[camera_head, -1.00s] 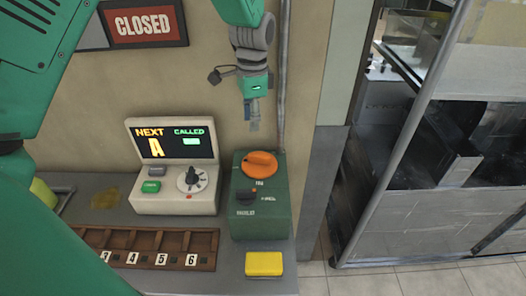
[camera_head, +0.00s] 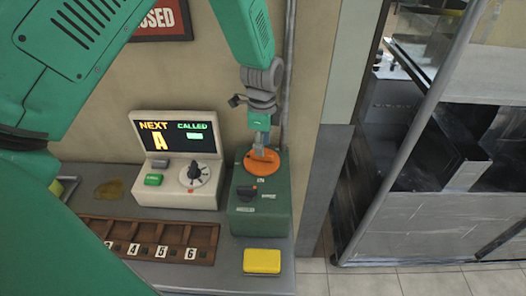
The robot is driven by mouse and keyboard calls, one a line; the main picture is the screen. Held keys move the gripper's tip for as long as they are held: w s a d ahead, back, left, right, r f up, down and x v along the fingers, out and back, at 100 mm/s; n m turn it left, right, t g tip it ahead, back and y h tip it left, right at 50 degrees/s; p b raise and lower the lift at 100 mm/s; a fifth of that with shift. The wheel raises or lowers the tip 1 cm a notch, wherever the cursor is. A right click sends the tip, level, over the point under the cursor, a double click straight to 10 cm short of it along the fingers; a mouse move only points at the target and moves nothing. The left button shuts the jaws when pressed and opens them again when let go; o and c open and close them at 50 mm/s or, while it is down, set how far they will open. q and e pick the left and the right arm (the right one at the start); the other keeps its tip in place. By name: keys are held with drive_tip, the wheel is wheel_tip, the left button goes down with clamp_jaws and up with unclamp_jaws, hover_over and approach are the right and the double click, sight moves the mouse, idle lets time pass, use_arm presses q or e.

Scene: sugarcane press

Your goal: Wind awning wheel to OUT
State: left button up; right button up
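The orange wheel (camera_head: 272,163) sits on top of the dark green control box (camera_head: 262,219) on the counter. It is a round disc with a raised grip bar, and I take it as the awning wheel. My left gripper (camera_head: 260,153) points down with its fingertips at the wheel's raised bar. The fingers overlap the wheel's upper middle, seen nearly edge-on. I cannot tell if they are closed on it. My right gripper is not in view.
A white console (camera_head: 147,198) with a "NEXT A / CALLED" screen, a green button and a black dial stands left of the box. A yellow block (camera_head: 262,261) lies in front. A numbered wooden tray (camera_head: 205,237) is front left. A pipe runs up the wall behind.

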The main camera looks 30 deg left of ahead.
use_arm(q)
wheel_tip(320, 180, down, 2)
drive_tip(key=shift+f, duration=0.2)
drive_tip(key=shift+a+f, duration=0.1)
drive_tip(key=shift+f, duration=0.4)
clamp_jaws()
drive_tip(key=shift+r+n+p, duration=0.15)
drive_tip(key=shift+n+p, duration=0.35)
drive_tip(key=shift+n, duration=1.2)
unclamp_jaws()
